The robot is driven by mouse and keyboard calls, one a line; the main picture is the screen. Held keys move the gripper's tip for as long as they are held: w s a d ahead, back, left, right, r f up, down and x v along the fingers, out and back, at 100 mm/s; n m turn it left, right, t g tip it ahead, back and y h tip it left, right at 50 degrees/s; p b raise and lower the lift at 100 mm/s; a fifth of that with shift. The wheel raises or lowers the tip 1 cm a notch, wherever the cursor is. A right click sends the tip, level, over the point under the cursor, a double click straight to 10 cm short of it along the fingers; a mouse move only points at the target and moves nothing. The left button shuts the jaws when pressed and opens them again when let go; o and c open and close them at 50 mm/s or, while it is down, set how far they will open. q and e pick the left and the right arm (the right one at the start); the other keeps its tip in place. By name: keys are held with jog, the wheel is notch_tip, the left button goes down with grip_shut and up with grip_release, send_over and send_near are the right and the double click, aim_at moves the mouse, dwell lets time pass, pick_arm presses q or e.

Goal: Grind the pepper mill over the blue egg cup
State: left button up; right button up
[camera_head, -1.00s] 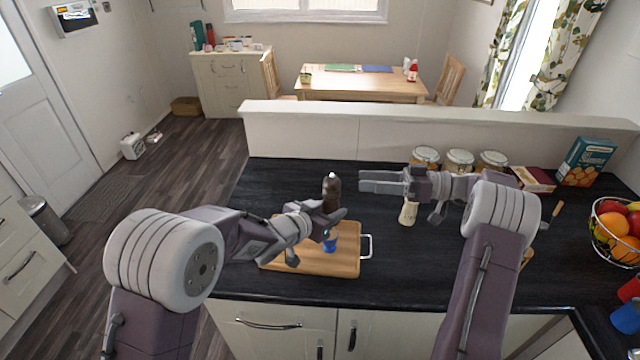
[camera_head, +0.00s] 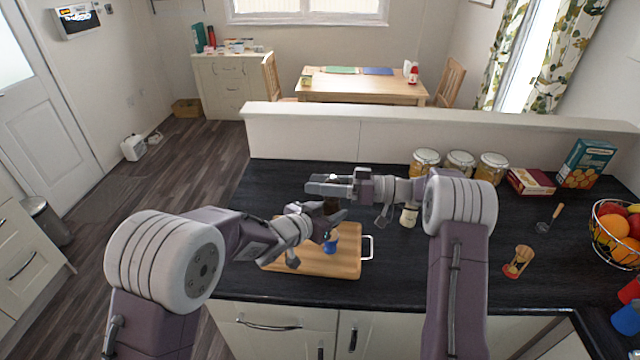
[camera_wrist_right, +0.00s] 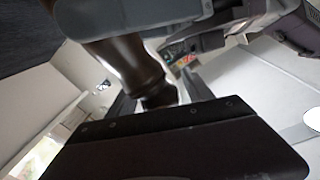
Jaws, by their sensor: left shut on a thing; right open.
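The dark brown pepper mill (camera_head: 331,207) is upright in my left gripper (camera_head: 334,218), which is shut on it. The mill is above the blue egg cup (camera_head: 330,246), which stands on the wooden board (camera_head: 345,266). My right gripper (camera_head: 330,186) is open at the upper part of the mill and hides much of it in the head view. In the right wrist view the mill (camera_wrist_right: 128,62) lies between the open fingers of that gripper (camera_wrist_right: 148,85). I cannot tell whether the fingers touch it.
A pale bottle-like object (camera_head: 409,216) stands behind my right arm. Several jars (camera_head: 459,163), a blue-green box (camera_head: 585,163) and a fruit basket (camera_head: 617,232) line the back and right.

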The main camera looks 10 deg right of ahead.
grip_shut()
jog(key=shift+w+t, duration=0.1)
jog(key=shift+t, duration=0.2)
jog(key=shift+w+d+m+t+h, duration=0.3)
jog(key=shift+d+m+t+h, duration=0.05)
jog(key=shift+m+t+h, duration=1.55)
jog(key=shift+w+d+m+t+h, duration=0.3)
jog(key=shift+m+t+h, duration=1.4)
jog(key=shift+h, duration=0.4)
jog(key=shift+w+d+m+t+h, duration=0.3)
jog(key=shift+d+m+t+h, duration=0.05)
jog(key=shift+m+t+h, duration=1.55)
jog(key=shift+h, duration=0.3)
